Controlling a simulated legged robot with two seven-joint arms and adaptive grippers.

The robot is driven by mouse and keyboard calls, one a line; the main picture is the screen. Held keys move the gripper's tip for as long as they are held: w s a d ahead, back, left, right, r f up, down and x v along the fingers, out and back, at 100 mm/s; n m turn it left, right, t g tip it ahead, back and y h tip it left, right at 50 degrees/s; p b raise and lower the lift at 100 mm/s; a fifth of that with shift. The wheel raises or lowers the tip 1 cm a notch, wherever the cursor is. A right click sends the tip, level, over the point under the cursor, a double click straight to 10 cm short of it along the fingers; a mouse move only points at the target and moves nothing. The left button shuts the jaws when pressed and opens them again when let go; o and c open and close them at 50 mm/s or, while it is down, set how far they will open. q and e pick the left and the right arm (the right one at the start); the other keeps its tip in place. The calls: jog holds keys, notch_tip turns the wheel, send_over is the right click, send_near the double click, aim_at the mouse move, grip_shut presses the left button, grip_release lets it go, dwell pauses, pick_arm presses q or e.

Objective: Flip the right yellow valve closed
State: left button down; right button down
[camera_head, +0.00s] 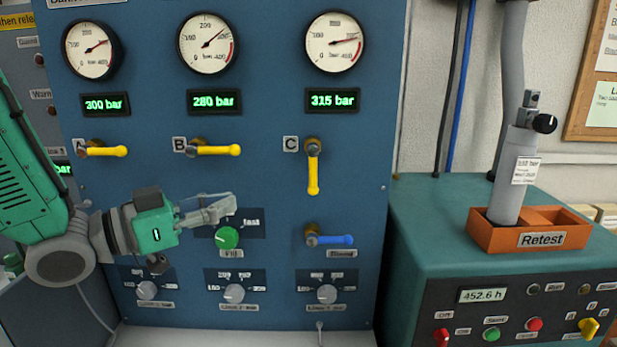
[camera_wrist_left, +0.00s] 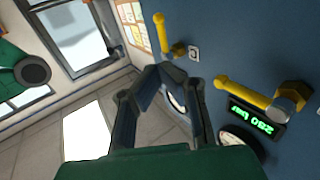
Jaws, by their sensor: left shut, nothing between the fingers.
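The right yellow valve (camera_head: 313,175), labelled C, is on the blue panel under the 315 bar display, with its handle pointing straight down. In the left wrist view, which is upside down, valve C (camera_wrist_left: 162,33) shows at the top with its handle up. My left gripper (camera_head: 230,206) is shut and empty in front of the panel, below valve B and to the lower left of valve C, apart from it. Its dark fingers meet in the left wrist view (camera_wrist_left: 163,75). My right gripper is out of view.
Yellow valves A (camera_head: 105,150) and B (camera_head: 217,150) have horizontal handles. A blue valve (camera_head: 332,239) is below C. The green knob (camera_head: 227,238) is just below my left gripper. A teal bench (camera_head: 420,225) with an orange Retest box (camera_head: 487,236) stands at right.

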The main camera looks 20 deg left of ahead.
aim_at(313, 172)
pick_arm(q)
jog(key=shift+w, duration=0.1)
jog(key=shift+w, duration=0.1)
jog(key=p+x, duration=0.2)
jog(key=x, duration=1.1)
jog(key=shift+w+d+f, duration=0.1)
jog(key=shift+w+d, duration=0.15)
jog(key=shift+d, duration=0.05)
jog(key=shift+a, duration=0.1)
